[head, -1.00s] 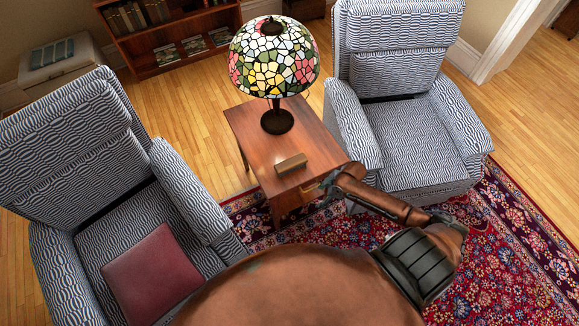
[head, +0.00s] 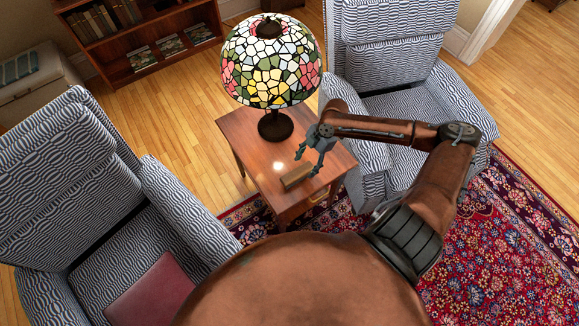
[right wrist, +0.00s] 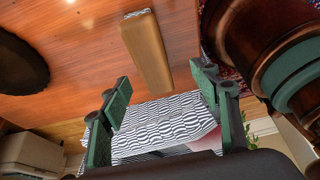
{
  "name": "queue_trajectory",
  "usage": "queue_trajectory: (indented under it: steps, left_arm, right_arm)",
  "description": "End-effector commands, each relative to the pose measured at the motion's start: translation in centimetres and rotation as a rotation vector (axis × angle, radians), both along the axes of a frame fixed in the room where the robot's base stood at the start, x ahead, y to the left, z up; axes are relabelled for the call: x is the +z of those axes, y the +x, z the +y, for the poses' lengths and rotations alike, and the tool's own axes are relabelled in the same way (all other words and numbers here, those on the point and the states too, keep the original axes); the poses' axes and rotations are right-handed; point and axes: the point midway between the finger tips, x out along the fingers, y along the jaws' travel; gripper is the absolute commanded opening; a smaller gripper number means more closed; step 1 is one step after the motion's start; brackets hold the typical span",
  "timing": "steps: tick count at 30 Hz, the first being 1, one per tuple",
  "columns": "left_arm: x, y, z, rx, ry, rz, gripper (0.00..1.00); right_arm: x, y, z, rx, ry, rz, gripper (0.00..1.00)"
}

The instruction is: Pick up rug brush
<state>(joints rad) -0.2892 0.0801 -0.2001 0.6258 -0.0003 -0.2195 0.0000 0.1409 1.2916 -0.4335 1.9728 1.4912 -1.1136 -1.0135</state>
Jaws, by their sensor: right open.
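The rug brush (head: 297,177), a small brown block, lies on the wooden side table (head: 243,128) near its front edge. In the right wrist view the brush (right wrist: 146,52) shows a tan wooden body with a pale patterned end. My right gripper (head: 309,161) is above the table by the brush, its fingers pointing down. In the right wrist view the open fingers (right wrist: 165,95) are apart and empty, and the brush lies beyond them, roughly between their tips in the picture. My left gripper is not seen.
A stained-glass lamp (head: 270,75) stands on the table behind the brush. Striped armchairs flank the table, one at left (head: 60,165) and one at right (head: 395,60). A dark red cushion (head: 152,292) lies on the left chair. A patterned rug (head: 510,240) covers the floor at right.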

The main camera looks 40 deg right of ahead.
Motion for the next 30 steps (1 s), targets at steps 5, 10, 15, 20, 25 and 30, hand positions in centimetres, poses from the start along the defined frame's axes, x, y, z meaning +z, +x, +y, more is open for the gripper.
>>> queue_trajectory:
  steps: [5, 10, 15, 20, 25, 30]
  left_arm:
    - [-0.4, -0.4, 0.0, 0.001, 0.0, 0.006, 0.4]
    - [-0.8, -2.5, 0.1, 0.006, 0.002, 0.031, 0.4]
    - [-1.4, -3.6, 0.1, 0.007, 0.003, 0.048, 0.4]
    - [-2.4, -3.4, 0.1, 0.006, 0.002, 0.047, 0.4]
    - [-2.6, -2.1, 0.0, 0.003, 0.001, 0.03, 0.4]
    - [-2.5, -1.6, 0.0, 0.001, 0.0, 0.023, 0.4]
  right_arm:
    - [-0.7, 0.2, 0.1, 0.003, 0.003, -0.001, 0.56]
    - [-2.3, 0.2, 0.5, 0.001, 0.002, -0.002, 0.56]
    - [-3.7, 0.5, 1.1, -0.001, 0.002, -0.002, 0.56]
    - [-6.1, 0.7, 2.2, 0.001, 0.002, -0.001, 0.56]
    - [-6.9, 0.9, 2.6, 0.003, 0.0, -0.003, 0.56]
    - [-6.8, 0.9, 2.6, 0.004, 0.0, -0.004, 0.55]
